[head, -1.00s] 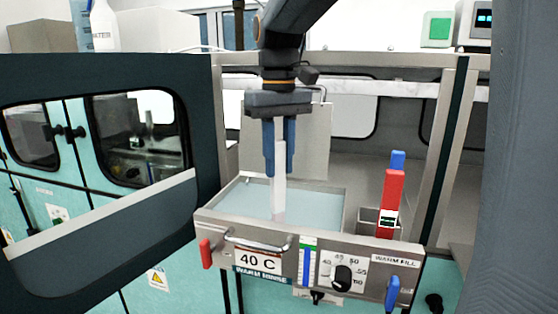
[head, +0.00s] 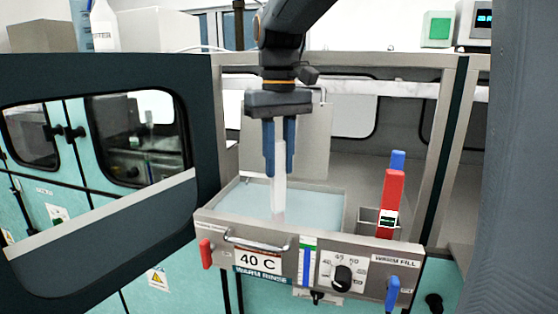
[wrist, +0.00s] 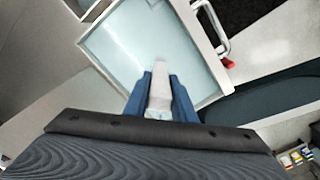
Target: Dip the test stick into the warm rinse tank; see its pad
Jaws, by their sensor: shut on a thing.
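My gripper (head: 280,155) points straight down over the warm rinse tank (head: 325,223). Its blue fingers are shut on the white test stick (head: 279,194), which hangs upright between them. The stick's lower end is at the pale blue liquid, with a faint pinkish part at or below the surface; the pad's colour cannot be made out clearly. The wrist view shows the gripper (wrist: 160,95) holding the stick (wrist: 158,85) over the liquid, inside the tank walls. The tank's front carries a "40 C" warm rinse label (head: 258,262).
A red and blue upright piece (head: 391,195) stands in a small holder right of the tank. The front panel has a black dial (head: 343,278), a bar handle (head: 258,243) and a blue lever (head: 392,292). A dark-framed door (head: 100,215) stands at the left.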

